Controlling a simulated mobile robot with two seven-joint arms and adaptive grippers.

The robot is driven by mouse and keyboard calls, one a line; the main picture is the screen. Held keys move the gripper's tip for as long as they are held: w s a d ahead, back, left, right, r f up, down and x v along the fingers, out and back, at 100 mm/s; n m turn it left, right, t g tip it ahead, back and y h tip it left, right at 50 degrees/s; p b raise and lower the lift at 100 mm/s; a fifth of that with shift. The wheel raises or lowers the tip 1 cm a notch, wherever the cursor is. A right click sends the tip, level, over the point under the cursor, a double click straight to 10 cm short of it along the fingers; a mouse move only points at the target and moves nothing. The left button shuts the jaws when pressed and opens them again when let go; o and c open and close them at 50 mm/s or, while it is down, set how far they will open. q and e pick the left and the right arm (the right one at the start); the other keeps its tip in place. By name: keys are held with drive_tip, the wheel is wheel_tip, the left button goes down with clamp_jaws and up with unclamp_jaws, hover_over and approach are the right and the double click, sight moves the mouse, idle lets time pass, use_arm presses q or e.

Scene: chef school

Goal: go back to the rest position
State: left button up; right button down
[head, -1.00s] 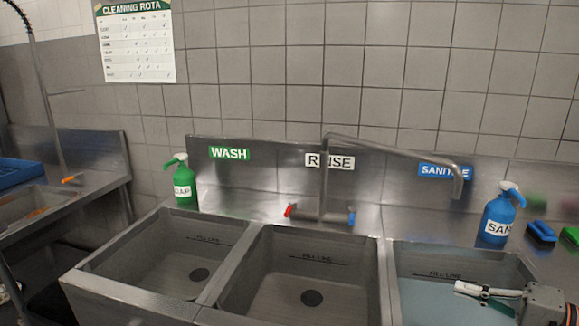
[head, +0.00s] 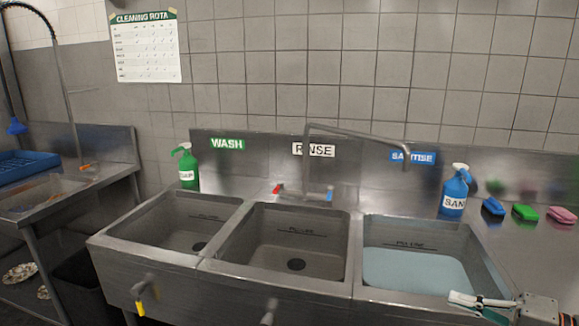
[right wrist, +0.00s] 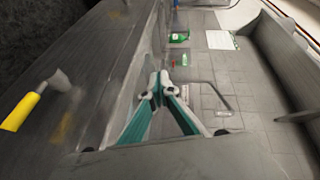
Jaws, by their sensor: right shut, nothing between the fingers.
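My right gripper (head: 456,299) is at the lower right of the head view, in front of the right part of the sanitise basin (head: 365,250). Its fingers are together with nothing between them. The right wrist view shows the same gripper (right wrist: 159,80) with its green-sided fingers meeting at the tips. My left gripper is in neither view.
The wash basin (head: 118,236) and rinse basin (head: 232,240) stand left of the sanitise basin, which holds pale blue liquid. A tap (head: 350,134) arches over them. A green bottle (head: 187,170), blue bottle (head: 455,190) and blue (head: 492,207), green (head: 525,213) and pink (head: 561,216) sponges stand behind.

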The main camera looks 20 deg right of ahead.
drive_tip(key=s+a+f+n+h, duration=0.2)
drive_tip(key=a+f+n, duration=0.2)
drive_tip(key=a+f, duration=0.6)
drive_tip(key=s+a+f+n+g+h, duration=0.1)
drive_tip(key=s+a+f+n+h, duration=0.1)
drive_tip(key=a+f, duration=0.8)
drive_tip(key=s+a+f+n+g+h, duration=0.1)
drive_tip(key=s+a+f+n+h, duration=0.2)
drive_tip(key=a+f+n, duration=0.4)
drive_tip(key=shift+s+a+f, duration=0.5)
drive_tip(key=shift+a+f, duration=0.95)
drive_tip(key=shift+a, duration=0.05)
